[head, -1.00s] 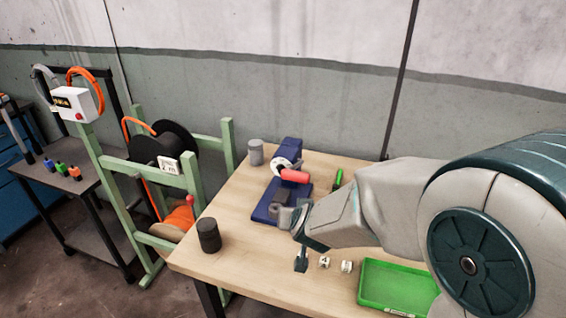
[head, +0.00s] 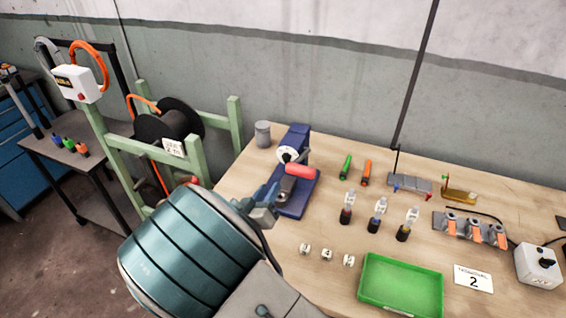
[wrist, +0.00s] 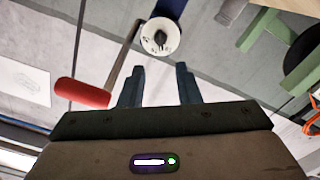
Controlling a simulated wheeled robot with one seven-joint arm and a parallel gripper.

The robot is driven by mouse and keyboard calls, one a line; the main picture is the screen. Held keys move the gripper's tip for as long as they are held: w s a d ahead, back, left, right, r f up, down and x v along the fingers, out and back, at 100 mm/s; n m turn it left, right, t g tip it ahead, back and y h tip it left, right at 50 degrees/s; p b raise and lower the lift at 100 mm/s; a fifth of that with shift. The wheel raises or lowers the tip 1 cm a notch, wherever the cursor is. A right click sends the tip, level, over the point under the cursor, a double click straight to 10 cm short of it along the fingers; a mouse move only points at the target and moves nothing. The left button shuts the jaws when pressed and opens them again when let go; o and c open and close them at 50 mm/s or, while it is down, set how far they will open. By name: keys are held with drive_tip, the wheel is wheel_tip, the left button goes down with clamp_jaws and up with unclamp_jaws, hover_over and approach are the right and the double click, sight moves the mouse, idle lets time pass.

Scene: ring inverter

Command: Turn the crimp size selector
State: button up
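The crimp size selector, a white round dial (head: 287,154) with a dark centre, is on the front of the blue crimping press (head: 297,138). It also shows in the wrist view as the dial (wrist: 160,37) at top centre, just beyond my fingertips. The press has a red-gripped lever (head: 299,171); the red grip (wrist: 83,93) is at left in the wrist view. My gripper (wrist: 159,68) is open and empty, with its two fingers apart and the dial beyond the gap, not touched as far as I can see. In the head view my gripper (head: 268,192) is left of the press base.
A grey cylinder (head: 263,134) stands behind the press at left. Several tools, connectors and an orange-levered fixture (head: 474,231) occupy the right. A green reel frame (head: 236,125) stands left of the table.

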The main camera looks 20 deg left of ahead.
sight(285, 162)
drive_tip(key=w, duration=0.3)
drive_tip(key=w+p, duration=0.1)
drive_tip(key=w, duration=0.3)
drive_tip(key=w+p, duration=0.1)
drive_tip(key=w, duration=0.3)
drive_tip(key=shift+d, duration=0.4)
drive_tip(key=shift+s, duration=0.1)
clamp_jaws()
